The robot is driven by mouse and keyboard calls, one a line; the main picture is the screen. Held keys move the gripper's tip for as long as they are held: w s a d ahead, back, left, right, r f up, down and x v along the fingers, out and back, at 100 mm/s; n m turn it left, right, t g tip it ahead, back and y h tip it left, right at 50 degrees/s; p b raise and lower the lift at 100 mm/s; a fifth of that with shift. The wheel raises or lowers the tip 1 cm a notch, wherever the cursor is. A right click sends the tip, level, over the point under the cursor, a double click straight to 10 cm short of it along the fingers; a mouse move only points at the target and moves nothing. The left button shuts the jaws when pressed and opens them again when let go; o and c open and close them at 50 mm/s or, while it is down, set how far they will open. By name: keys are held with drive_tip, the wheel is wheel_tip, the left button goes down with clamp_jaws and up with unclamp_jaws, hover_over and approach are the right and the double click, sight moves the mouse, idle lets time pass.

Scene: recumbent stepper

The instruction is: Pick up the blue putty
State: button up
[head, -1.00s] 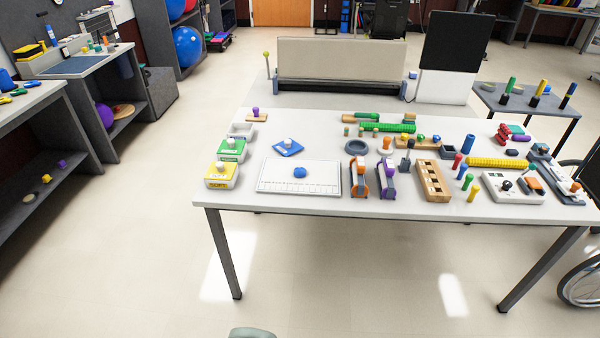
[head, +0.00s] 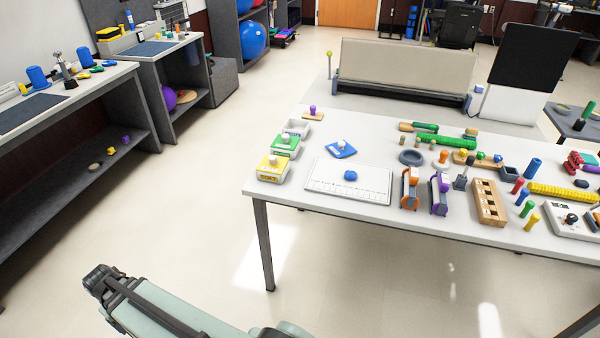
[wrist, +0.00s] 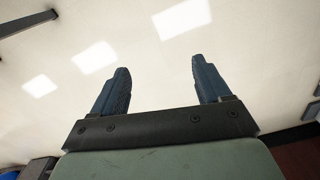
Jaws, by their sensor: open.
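The blue putty (head: 350,175) is a small rounded blue lump on a white marked board (head: 320,181) near the left front of the table. My gripper (wrist: 160,80) is open and empty in the wrist view, with its two dark blue fingers apart over bare floor. In the head view my arm reaches across the lower left, well in front of and below the table. The putty does not show in the wrist view.
The white table (head: 300,197) also holds green (head: 285,144) and yellow (head: 273,167) containers left of the board. Orange (head: 410,188) and purple (head: 439,193) hand tools stand right of it. A grey shelf unit (head: 100,90) stands at left. Floor in front is clear.

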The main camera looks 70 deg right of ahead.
drive_tip(key=s+d+r+m+t, duration=0.15)
drive_tip(key=d+r, duration=0.25)
drive_tip(key=d, duration=0.5)
drive_tip(key=s+d+r+m+h, duration=0.1)
drive_tip(key=d+r+m, duration=0.15)
drive_tip(key=d, duration=0.75)
drive_tip(key=s+d+r+m, duration=0.15)
drive_tip(key=d+r, duration=0.25)
drive_tip(key=d, duration=0.5)
drive_tip(key=s+d+r+m, duration=0.2)
drive_tip(key=s+d+r, duration=0.1)
drive_tip(key=s+d, duration=0.5)
drive_tip(key=s+d+r+m+h, duration=0.1)
drive_tip(key=s+d+r, duration=0.3)
drive_tip(key=s+d, duration=0.4)
drive_tip(key=s+d+r+m+h, duration=0.1)
drive_tip(key=s+d+r+m, duration=0.2)
drive_tip(key=s+d, duration=0.5)
drive_tip(key=shift+s+d+r, duration=0.3)
drive_tip(key=shift+s+r, duration=0.25)
drive_tip(key=shift+s, duration=0.15)
drive_tip(key=s+d+r+m+h, duration=0.1)
drive_tip(key=s+d+r+m, duration=0.2)
drive_tip(key=s, duration=0.7)
drive_tip(key=m+g, duration=0.1)
drive_tip(key=g, duration=0.1)
approach(351, 172)
drive_tip(key=shift+t, duration=0.25)
drive_tip(key=shift+s+x, duration=0.2)
drive_tip(key=shift+x, duration=4.25)
